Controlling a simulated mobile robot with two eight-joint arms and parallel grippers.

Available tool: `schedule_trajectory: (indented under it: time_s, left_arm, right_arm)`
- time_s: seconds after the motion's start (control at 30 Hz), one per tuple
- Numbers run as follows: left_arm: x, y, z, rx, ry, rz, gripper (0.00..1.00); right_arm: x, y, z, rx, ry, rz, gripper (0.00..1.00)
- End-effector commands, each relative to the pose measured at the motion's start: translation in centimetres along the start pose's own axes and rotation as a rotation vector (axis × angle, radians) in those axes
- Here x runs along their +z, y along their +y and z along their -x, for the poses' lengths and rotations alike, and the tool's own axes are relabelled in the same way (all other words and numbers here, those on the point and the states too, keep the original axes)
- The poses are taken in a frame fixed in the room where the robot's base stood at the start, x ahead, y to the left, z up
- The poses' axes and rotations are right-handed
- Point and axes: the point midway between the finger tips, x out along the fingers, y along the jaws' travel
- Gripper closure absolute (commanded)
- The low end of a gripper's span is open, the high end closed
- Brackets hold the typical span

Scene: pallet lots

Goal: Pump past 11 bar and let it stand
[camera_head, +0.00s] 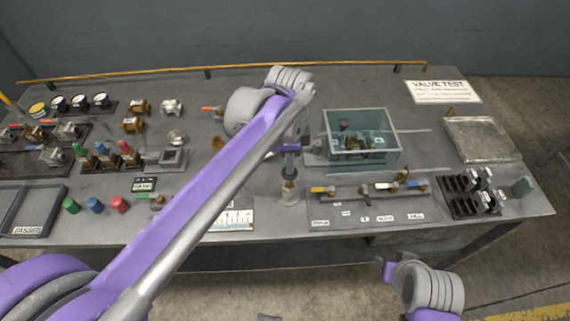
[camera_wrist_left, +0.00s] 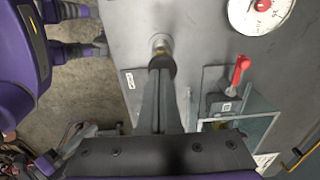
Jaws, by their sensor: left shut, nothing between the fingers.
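My left gripper (camera_head: 290,172) reaches down over the bench, its fingers shut and empty. Below its fingertips stands a small upright metal post with a brass-coloured top (camera_head: 289,190), which looks like the pump. In the left wrist view the dark fingers (camera_wrist_left: 162,66) end right at this round top (camera_wrist_left: 160,44); I cannot tell whether they touch. A round white gauge (camera_wrist_left: 262,10) with red marks is cut off at the top edge; its reading is too small to tell. A clear box (camera_head: 385,153) holds a brass valve assembly. My right gripper (camera_head: 384,268) is off the bench's front edge; its fingers are unclear.
A red-handled valve (camera_wrist_left: 240,68) is beside the clear box in the left wrist view. A panel of several lever valves (camera_head: 370,190) lies at front right. A metal tray (camera_head: 482,140) is at far right. Fittings, coloured bottles and a PASSED tray (camera_head: 30,231) fill the left.

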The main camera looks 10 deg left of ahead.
Motion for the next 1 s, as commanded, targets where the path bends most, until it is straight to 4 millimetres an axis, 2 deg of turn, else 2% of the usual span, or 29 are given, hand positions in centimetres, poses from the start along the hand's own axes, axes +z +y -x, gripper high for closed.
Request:
schedule_trajectory:
  time_s: [0.03, 0.1, 0.3, 0.4, 0.6, 1.0]
  left_arm:
    - [0.0, -0.1, 1.9, -0.003, 0.001, 0.000, 1.00]
    - [0.0, -0.1, 3.4, -0.002, 0.000, 0.000, 1.00]
    - [0.1, -0.1, 7.5, -0.003, 0.000, 0.000, 1.00]
    - [0.1, -0.1, 8.9, -0.003, -0.001, 0.000, 1.00]
    - [0.1, -0.1, 10.2, -0.003, -0.001, 0.000, 1.00]
    - [0.1, -0.1, 10.2, -0.003, -0.001, 0.000, 1.00]
  right_arm:
    - [-0.4, 0.0, 0.4, 0.000, 0.003, 0.000, 0.53]
    - [-0.3, 0.0, 0.3, 0.000, 0.003, 0.000, 0.53]
    - [-0.5, 0.0, 0.5, 0.000, 0.004, 0.000, 0.53]
    - [-0.6, 0.0, 0.6, 0.000, 0.005, 0.000, 0.53]
    - [-0.7, 0.0, 0.7, 0.000, 0.006, 0.000, 0.53]
    - [-0.7, 0.0, 0.7, 0.000, 0.006, 0.000, 0.53]
